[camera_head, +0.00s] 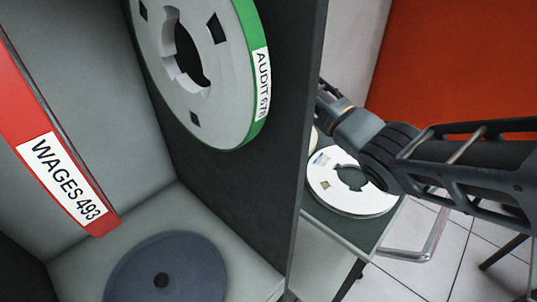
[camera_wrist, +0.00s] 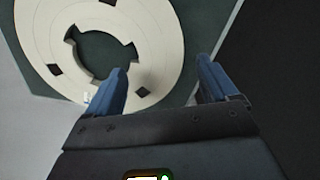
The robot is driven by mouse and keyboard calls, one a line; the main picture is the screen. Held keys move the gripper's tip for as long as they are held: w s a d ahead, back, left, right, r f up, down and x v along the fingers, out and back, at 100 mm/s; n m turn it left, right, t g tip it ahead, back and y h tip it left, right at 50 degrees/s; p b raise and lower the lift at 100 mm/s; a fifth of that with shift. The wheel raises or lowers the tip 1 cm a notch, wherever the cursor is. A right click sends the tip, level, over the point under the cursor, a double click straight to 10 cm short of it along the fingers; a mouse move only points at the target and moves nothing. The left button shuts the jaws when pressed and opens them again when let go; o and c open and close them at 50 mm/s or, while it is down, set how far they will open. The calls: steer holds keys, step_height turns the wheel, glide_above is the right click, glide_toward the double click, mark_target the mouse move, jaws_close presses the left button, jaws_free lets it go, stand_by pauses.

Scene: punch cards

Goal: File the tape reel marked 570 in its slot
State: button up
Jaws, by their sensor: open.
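No marking 570 can be read in either view. A white tape reel (camera_head: 345,199) lies flat on a small dark-topped table; its number is not legible. The same kind of white reel (camera_wrist: 164,30) fills the upper left of the wrist view, with a notched centre hole. My gripper (camera_wrist: 160,77) is open, its two blue fingers apart with nothing between them. The left finger overlaps the reel's lower part in the picture; the right finger is past its right edge. I cannot tell the height between them. In the head view my gripper is hidden behind the cabinet's dark panel.
A cabinet (camera_head: 240,190) at left holds a red-edged reel (camera_head: 25,95) labelled WAGES 493 and a green-edged reel (camera_head: 225,70) labelled AUDIT, number unclear. A dark blue disc (camera_head: 195,280) is on its floor. The small table (camera_head: 335,228) has a metal rail (camera_head: 415,254).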

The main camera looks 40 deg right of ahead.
step_height(320, 180, down, 4)
steer(key=b, duration=0.2)
steer(key=shift+r+b, duration=0.25)
steer(key=shift+b, duration=0.05)
steer(key=shift+f+b, duration=0.5)
steer(key=shift+f, duration=1.25)
steer(key=c, duration=1.2)
steer(key=shift+r+p, duration=3.1)
steer(key=shift+p, duration=0.05)
steer(key=shift+r+p, duration=0.6)
steer(key=shift+r, duration=5.9)
